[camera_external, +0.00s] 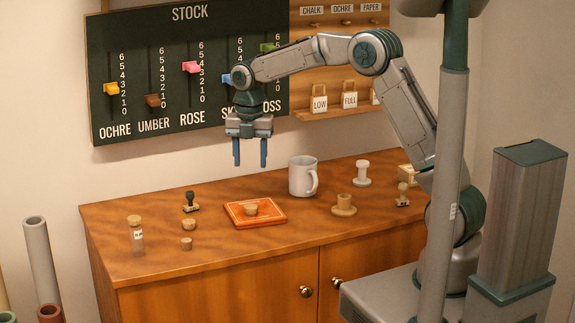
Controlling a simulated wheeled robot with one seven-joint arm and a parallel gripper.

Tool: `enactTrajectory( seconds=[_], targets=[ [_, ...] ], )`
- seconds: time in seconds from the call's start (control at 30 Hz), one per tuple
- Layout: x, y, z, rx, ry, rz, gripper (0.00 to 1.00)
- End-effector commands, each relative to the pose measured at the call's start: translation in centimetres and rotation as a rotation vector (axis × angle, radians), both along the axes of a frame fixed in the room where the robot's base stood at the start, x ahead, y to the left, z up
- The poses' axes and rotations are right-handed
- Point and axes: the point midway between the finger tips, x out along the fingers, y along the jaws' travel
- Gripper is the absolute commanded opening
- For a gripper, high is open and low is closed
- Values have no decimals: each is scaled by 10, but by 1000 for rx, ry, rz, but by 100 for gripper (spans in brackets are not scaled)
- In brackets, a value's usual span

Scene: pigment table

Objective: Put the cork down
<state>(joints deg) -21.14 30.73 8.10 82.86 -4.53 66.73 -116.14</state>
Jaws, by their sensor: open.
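My gripper (250,163) hangs fingers-down above the cabinet top, open, with nothing between its fingers. Below it, apart from the fingertips, a light brown cork (250,210) sits on an orange-red tray (238,223). Another cork-like piece (189,224) and a smaller one (187,243) stand on the wood to the left of the tray. A clear vial (137,240) with a cork stopper (134,219) stands upright further left. I cannot tell from this picture which of these is the task's cork.
A white mug (302,176) stands right of the tray. A dark-handled stamp (190,202), a wooden spool-like piece (344,206), a white spool (361,174) and a wooden-handled stamp (402,195) also stand on the cabinet top (290,246). The front middle is clear. The stock board (140,70) hangs behind.

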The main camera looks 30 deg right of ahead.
Motion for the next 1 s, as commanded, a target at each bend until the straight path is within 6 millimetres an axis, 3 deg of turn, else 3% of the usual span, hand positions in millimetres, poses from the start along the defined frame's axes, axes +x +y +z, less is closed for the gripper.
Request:
enactTrajectory(
  seconds=[0.13,0.27,0.4,0.6,0.8,1.0],
  targets=[
    [-7,-17,13,2,-16,-111,49],
    [-27,-54,36,10,-47,-377,49],
    [-60,-102,58,33,-83,-748,49],
    [-118,-163,75,90,-120,-1285,49],
    [-184,-211,74,175,-137,-1820,49],
    [-242,-240,59,271,-124,-2276,49]
  ],
)
